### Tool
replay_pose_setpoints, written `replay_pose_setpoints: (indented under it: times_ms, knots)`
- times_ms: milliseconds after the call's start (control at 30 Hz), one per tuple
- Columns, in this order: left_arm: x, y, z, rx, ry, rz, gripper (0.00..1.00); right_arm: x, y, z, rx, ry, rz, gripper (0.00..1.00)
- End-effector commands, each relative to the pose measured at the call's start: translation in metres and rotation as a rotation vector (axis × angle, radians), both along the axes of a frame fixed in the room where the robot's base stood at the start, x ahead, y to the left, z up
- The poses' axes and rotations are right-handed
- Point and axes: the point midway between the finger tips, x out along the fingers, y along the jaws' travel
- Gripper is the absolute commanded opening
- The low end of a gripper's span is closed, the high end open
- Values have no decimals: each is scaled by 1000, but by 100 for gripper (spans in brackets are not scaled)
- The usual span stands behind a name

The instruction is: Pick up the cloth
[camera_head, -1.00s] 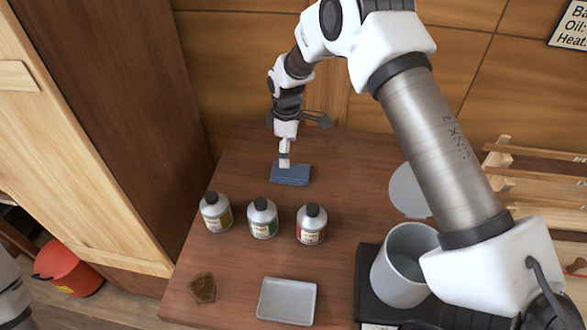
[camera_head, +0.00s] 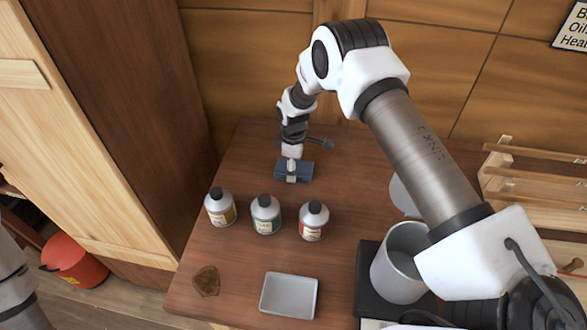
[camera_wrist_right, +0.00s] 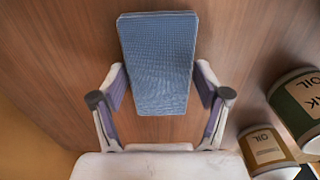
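The cloth (camera_head: 305,172) is a folded blue block lying on the brown table, behind the row of bottles. In the right wrist view the cloth (camera_wrist_right: 158,65) stretches away from my gripper. My right gripper (camera_head: 291,178) is down at the cloth in the head view. In the wrist view its two fingers (camera_wrist_right: 160,80) stand spread on either side of the cloth's near part, close to its edges. I see no clear squeeze on the cloth. My left gripper is out of view; only part of my left arm shows at the left edge.
Three bottles (camera_head: 265,214) stand in front of the cloth. A grey tray (camera_head: 289,295) and a brown piece (camera_head: 206,281) lie nearer the front. A grey pot (camera_head: 399,262) stands on a black base at right. A wooden rack (camera_head: 530,185) is farther right.

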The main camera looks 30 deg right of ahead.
Motion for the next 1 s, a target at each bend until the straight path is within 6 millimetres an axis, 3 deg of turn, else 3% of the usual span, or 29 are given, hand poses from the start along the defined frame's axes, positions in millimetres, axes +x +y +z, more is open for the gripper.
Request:
replay_pose_setpoints:
  times_ms: [33,67,467,567,833,1000]
  knots:
    - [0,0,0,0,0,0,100,0,0,0,0,0,0,44]
    - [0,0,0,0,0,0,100,0,0,0,0,0,0,33]
    - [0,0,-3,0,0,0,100,0,0,3,0,0,-1,33]
    - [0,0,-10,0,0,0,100,1,0,17,1,-2,-1,33]
    - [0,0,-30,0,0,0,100,1,0,81,0,-3,0,33]
    - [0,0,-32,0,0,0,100,0,0,99,0,0,0,33]
